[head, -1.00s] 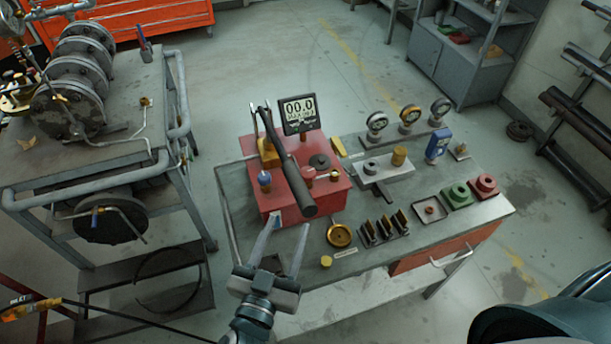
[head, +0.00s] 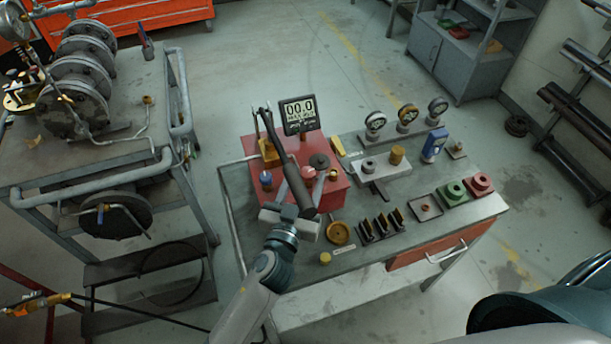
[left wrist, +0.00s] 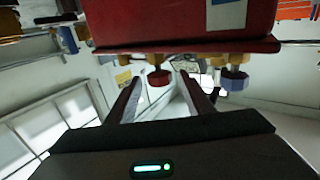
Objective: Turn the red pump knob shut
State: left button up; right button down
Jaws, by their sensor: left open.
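The red pump (head: 335,196) stands on the bench, with a black lever handle sloping across its front. Its red knob (head: 308,172) sits on the near side and shows in the left wrist view (left wrist: 158,80) below the pump body. My left gripper (head: 304,170) is open, its two fingers pointing at the pump with the red knob between them in both views. The fingers look apart from the knob; the exact depth is hard to tell. A blue knob (head: 265,178) sits to the left and also shows in the left wrist view (left wrist: 235,79). My right gripper is out of view.
A brass ring (head: 338,233), black slotted blocks, gauges and colored flanges occupy the bench to the right. A pipework cart (head: 100,180) stands left, with floor between.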

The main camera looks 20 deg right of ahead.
pick_arm(q)
jog(key=shift+c, duration=0.2)
jog(key=c, duration=1)
jog(key=m+g+h+p, duration=0.2)
jog(key=h+p, duration=0.1)
jog(key=shift+w+a+r+m+g+p, duration=0.2)
jog(key=shift+w+a+m+g+p, duration=0.1)
jog(key=shift+m+g, duration=0.1)
jog(key=shift+w+f+m+g+h+p, duration=0.15)
jog(key=shift+m+g+h+p, duration=0.4)
jog(key=shift+m+g+h, duration=0.95)
jog(key=shift+g, duration=0.7)
